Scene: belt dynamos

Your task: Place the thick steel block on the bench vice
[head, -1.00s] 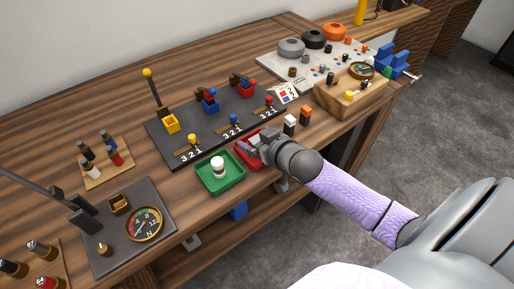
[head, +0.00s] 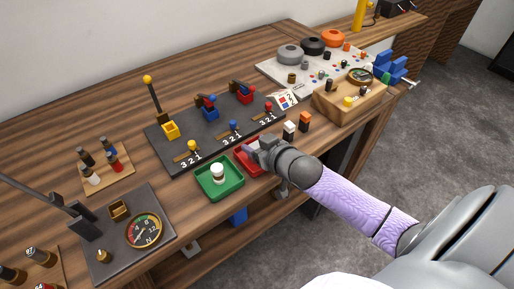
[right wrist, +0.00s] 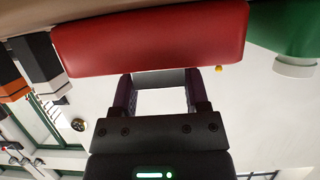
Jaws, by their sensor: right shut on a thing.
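My right gripper (head: 250,149) is at the red tray (head: 244,168) near the bench's front edge. In the right wrist view its fingers (right wrist: 162,88) are shut on a grey piece, which looks like the thick steel block (right wrist: 160,78). The block lies between the fingertips, right against the red tray's edge in that picture; I cannot tell whether it touches the tray. In the head view the block is mostly hidden by the gripper. The blue bench vice (head: 392,68) stands at the bench's far right end. My left gripper is not in view.
A green tray (head: 209,193) with a white-topped piece sits left of the red one. White and orange-topped pieces (head: 304,122) stand to the right. A wooden box with a gauge (head: 345,98) lies before the vice. A dark lever board (head: 190,130) is behind.

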